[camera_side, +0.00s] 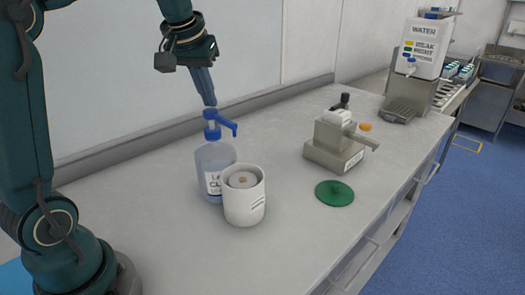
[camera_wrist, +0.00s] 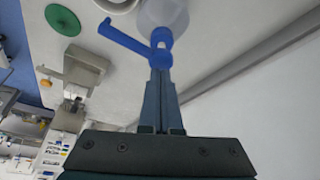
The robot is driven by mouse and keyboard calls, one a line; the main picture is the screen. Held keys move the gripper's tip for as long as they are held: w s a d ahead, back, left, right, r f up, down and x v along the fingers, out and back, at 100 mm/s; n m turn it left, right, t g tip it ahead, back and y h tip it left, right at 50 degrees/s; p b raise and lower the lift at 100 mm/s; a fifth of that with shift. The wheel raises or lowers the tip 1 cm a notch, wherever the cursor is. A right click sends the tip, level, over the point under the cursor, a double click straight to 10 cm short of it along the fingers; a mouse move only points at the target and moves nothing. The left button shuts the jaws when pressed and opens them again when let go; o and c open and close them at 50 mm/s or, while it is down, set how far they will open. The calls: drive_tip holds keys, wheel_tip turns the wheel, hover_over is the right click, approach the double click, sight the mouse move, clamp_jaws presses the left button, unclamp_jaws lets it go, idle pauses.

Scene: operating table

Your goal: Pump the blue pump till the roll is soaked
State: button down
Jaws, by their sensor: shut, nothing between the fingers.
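The blue pump (camera_side: 216,124) tops a clear, labelled bottle (camera_side: 213,165) standing upright on the counter. Its spout points right, toward the side of a white canister (camera_side: 244,203). The roll (camera_side: 242,180) sits inside the open canister, with its top showing; I cannot tell how wet it is. My gripper (camera_side: 211,103) points down, shut and empty, with its tips just above the pump head. In the wrist view the closed fingers (camera_wrist: 161,75) end at the blue pump (camera_wrist: 158,40), and the bottle (camera_wrist: 165,14) shows beyond it. Whether the tips touch the pump is unclear.
A green round lid (camera_side: 334,193) lies on the counter (camera_side: 280,250) to the right. A beige device (camera_side: 337,145) stands behind it. A water dispenser (camera_side: 416,55) is at the far end. The wall runs behind the bottle; the counter's front is mostly clear.

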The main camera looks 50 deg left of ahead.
drive_tip(key=shift+f, duration=1.45)
wheel_tip(320, 180, up, 5)
drive_tip(key=shift+r, duration=0.35)
idle(0.4)
